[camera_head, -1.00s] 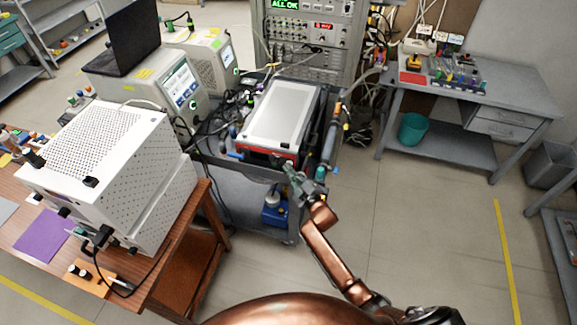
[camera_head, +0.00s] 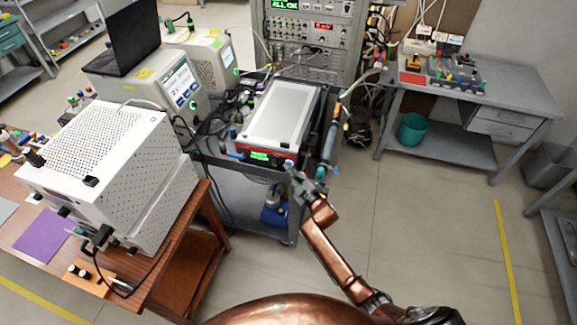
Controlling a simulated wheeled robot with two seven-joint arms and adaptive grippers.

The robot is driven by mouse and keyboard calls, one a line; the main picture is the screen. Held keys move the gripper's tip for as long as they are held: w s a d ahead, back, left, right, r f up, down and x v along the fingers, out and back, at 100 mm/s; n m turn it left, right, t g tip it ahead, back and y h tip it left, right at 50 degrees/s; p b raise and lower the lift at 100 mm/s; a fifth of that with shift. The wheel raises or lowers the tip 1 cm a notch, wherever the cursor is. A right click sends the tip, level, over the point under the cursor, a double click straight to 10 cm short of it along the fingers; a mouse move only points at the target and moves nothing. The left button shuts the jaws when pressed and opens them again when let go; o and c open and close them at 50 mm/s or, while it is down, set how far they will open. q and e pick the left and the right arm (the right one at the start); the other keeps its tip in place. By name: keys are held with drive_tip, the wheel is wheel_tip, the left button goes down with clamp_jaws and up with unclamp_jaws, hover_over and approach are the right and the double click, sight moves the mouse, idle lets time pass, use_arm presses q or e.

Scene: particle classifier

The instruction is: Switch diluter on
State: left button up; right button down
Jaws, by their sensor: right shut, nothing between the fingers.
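A boxy device with a pale grey top and a red-edged black front, which I take to be the diluter (camera_head: 282,112), sits on the grey cart (camera_head: 240,174). A small green display (camera_head: 260,156) is lit on its front. My right gripper (camera_head: 293,172) is shut and empty, just in front of the device's lower front corner. I cannot tell whether its fingertips touch the front. My left gripper is not in view.
A white perforated box (camera_head: 110,135) stands on the brown table (camera_head: 190,235) at left. Cables and tubes (camera_head: 331,135) run beside the device. A grey bench (camera_head: 500,95) with a teal bin (camera_head: 412,130) is at right.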

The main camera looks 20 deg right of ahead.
drive_tip(key=shift+w+d+r, duration=0.15)
drive_tip(key=shift+d+r, duration=0.15)
drive_tip(key=shift+r, duration=0.15)
drive_tip(key=shift+a, duration=0.15)
drive_tip(key=shift+s+a+f+p, duration=0.2)
drive_tip(key=shift+s+a+p, duration=0.05)
drive_tip(key=shift+s+p, duration=0.2)
drive_tip(key=shift+s+a+f, duration=0.2)
drive_tip(key=shift+s+a, duration=0.15)
drive_tip(key=shift+s, duration=0.15)
drive_tip(key=shift+s+a+p, duration=0.55)
drive_tip(key=shift+s+a, duration=0.2)
drive_tip(key=shift+s, duration=0.35)
drive_tip(key=shift+s+a+p, duration=0.5)
drive_tip(key=shift+s+a, duration=0.2)
drive_tip(key=shift+s, duration=0.35)
